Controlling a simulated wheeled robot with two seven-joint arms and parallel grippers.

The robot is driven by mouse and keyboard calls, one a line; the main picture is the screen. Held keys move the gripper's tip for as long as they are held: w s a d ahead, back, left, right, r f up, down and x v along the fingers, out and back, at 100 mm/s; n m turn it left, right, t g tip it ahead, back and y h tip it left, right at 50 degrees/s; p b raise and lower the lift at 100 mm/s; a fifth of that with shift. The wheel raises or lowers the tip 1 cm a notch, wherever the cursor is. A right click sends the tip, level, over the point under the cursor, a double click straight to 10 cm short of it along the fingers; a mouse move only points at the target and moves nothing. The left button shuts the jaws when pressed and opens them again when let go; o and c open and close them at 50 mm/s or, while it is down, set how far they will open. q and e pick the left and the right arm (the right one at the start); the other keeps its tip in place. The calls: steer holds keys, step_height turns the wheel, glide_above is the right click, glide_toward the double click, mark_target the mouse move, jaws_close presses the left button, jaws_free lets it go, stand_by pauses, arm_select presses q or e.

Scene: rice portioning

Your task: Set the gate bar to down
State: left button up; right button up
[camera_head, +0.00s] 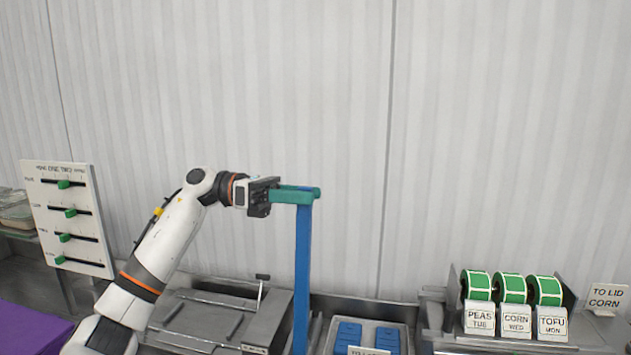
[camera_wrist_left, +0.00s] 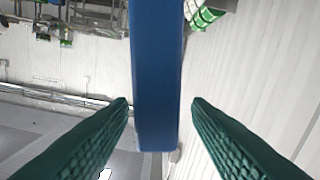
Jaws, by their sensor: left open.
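The gate bar is a long blue bar (camera_head: 302,275) standing upright in the head view. Its lower end is out of the frame. My left gripper (camera_head: 317,192) is at the top of the bar, its green fingers pointing right and level with the bar's upper end. In the left wrist view the blue bar (camera_wrist_left: 156,75) runs between the two open fingers (camera_wrist_left: 161,102), with a visible gap on each side. The bar's end shows just past the fingertips. My right gripper is not in view.
A white board with green sliders (camera_head: 68,213) stands at left. A tray of blue blocks (camera_head: 363,335) sits right of the bar's base. Several green label rolls (camera_head: 511,288) and a "TO LID CORN" sign (camera_head: 606,298) are at right. The wall area right of the bar is clear.

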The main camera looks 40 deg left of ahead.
arm_select(q)
steer(key=shift+p+x, duration=0.45)
steer(key=shift+x, duration=0.6)
steer(key=shift+w+d, duration=0.1)
steer(key=shift+d, duration=0.3)
steer(key=shift+a, duration=0.1)
steer(key=shift+c, duration=0.6)
jaws_close()
